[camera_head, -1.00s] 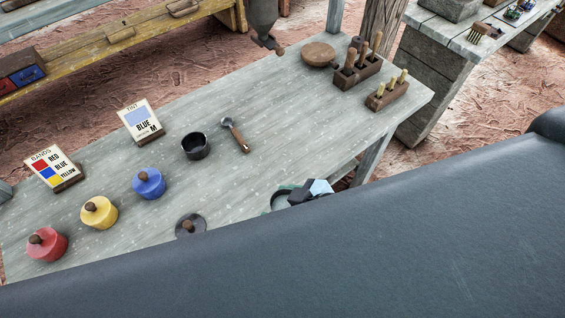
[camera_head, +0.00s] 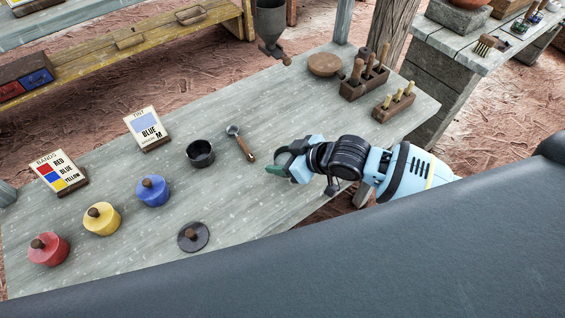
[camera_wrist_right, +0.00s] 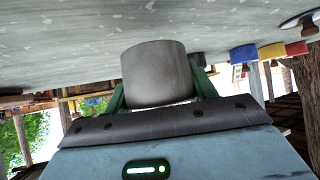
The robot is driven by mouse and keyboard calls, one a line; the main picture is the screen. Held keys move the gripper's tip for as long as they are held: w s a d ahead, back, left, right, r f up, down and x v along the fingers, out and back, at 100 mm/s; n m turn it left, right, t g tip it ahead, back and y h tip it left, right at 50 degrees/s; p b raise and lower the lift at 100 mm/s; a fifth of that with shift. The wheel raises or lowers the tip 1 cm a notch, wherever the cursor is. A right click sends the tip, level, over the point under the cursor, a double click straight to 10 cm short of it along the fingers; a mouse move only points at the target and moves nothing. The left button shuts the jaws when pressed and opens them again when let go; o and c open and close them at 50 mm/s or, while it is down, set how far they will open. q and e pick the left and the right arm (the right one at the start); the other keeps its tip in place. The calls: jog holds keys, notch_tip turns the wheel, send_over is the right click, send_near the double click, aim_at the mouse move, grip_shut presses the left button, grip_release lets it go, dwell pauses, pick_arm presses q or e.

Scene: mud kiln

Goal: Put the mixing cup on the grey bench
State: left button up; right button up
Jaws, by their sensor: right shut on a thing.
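My right gripper (camera_head: 281,164) reaches in from the right over the front edge of the grey bench (camera_head: 235,195). It is shut on the mixing cup (camera_wrist_right: 157,75), a plain grey cylinder between two green fingers in the right wrist view. In the head view the cup (camera_head: 288,157) is mostly hidden by the fingers and wrist. The bench top (camera_wrist_right: 60,40) lies close to the cup in the wrist view; I cannot tell whether they touch. My left gripper is not in view.
On the bench stand a dark pot (camera_head: 200,154), a ladle (camera_head: 241,143), a dark lid (camera_head: 193,237), red (camera_head: 48,251), yellow (camera_head: 102,220) and blue (camera_head: 153,192) lidded jars, two cards and tool blocks (camera_head: 365,80). Bare bench lies left of the gripper.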

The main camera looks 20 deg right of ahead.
aim_at(284, 163)
jog(key=shift+w+d, duration=0.1)
jog(key=shift+w, duration=0.25)
jog(key=shift+f, duration=1.75)
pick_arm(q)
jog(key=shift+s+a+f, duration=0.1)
pick_arm(e)
jog(key=shift+f, duration=0.1)
jog(key=shift+f, duration=0.15)
jog(key=o, duration=1.1)
jog(key=shift+s, duration=0.1)
jog(key=shift+c, duration=0.2)
jog(key=shift+d+r, duration=0.1)
jog(key=shift+r, duration=0.25)
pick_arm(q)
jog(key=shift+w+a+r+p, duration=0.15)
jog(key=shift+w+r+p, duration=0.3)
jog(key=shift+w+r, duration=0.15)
pick_arm(e)
jog(key=v, duration=1.1)
jog(key=shift+s+d+r, duration=0.2)
jog(key=shift+s, duration=0.05)
